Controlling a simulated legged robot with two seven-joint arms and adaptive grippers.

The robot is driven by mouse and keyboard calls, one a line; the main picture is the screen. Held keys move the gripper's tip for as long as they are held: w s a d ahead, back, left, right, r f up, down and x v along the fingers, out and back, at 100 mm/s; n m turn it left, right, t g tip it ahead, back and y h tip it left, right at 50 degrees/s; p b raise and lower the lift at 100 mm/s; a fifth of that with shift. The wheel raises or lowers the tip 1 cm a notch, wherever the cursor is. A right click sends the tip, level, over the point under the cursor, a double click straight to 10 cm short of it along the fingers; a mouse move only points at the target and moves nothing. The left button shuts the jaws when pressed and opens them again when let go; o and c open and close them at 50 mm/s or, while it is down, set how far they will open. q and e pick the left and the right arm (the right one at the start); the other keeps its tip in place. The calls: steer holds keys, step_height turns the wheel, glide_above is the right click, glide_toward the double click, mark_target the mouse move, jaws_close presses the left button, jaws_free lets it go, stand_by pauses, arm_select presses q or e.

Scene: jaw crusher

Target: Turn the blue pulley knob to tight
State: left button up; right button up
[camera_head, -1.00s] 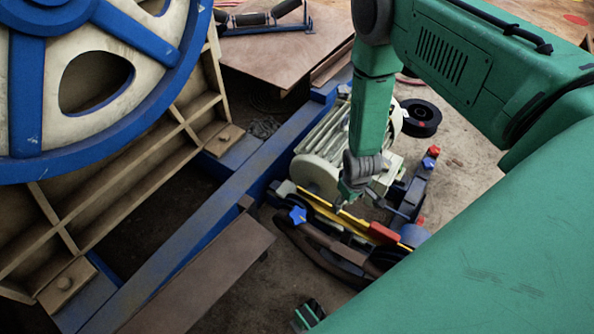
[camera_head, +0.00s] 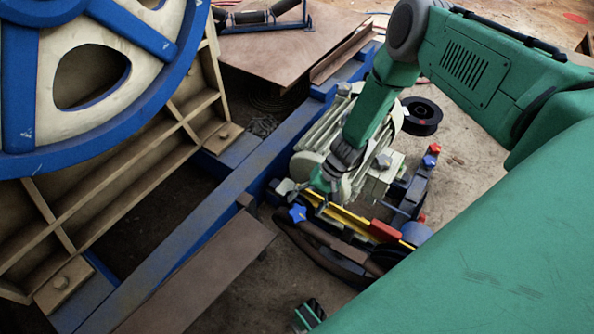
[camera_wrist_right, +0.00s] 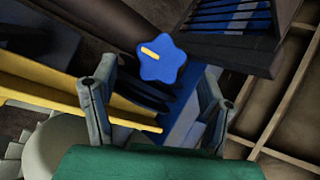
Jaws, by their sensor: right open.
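The blue star-shaped pulley knob (camera_head: 297,213) sits at the near left end of the yellow bar in the head view. In the right wrist view the knob (camera_wrist_right: 163,58) faces me, with a short yellow mark pointing to the upper left. My right gripper (camera_head: 299,194) is just behind the knob in the head view. In the right wrist view its fingers (camera_wrist_right: 158,78) are spread wide on either side of the knob, apart from it and empty. My left gripper does not show.
A yellow bar (camera_head: 345,217) and a red block (camera_head: 385,231) lie beside a dark curved guard (camera_head: 325,262). A pale motor (camera_head: 325,135) stands behind. A blue frame beam (camera_head: 215,205) runs along the left. A large blue-rimmed wheel (camera_head: 190,75) fills the upper left.

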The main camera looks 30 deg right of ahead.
mark_target(299, 212)
steer(key=b+x, duration=0.1)
steer(key=x, duration=0.4)
steer(key=c, duration=1.2)
